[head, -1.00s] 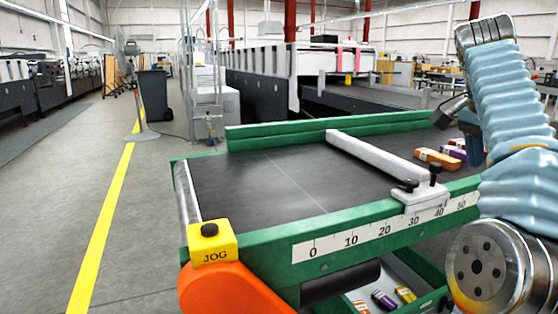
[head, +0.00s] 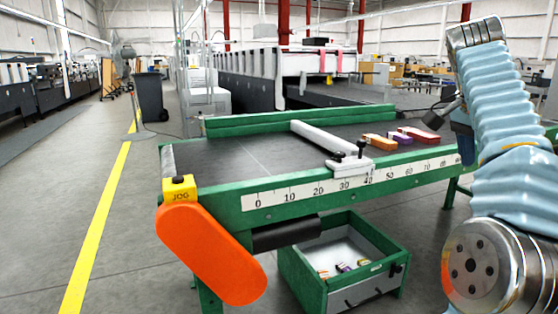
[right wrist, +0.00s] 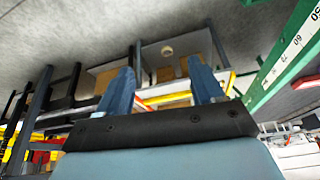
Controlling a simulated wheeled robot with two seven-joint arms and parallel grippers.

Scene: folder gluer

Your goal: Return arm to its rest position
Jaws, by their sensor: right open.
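My right arm, in a light blue sleeve, stands bent at the right of the head view. Its gripper shows in the right wrist view (right wrist: 163,92) with two blue fingers apart and nothing between them. In the head view a dark part of that gripper (head: 460,140) shows just right of the conveyor's far end, apart from the cartons. The green-framed conveyor (head: 350,185) has a dark belt and a scale along its front rail. My left gripper is not in view.
Orange, purple and red cartons (head: 418,134) lie on the belt, right of a white cross bar (head: 322,137). A yellow JOG box (head: 179,188) and orange cover (head: 208,252) are at the near left.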

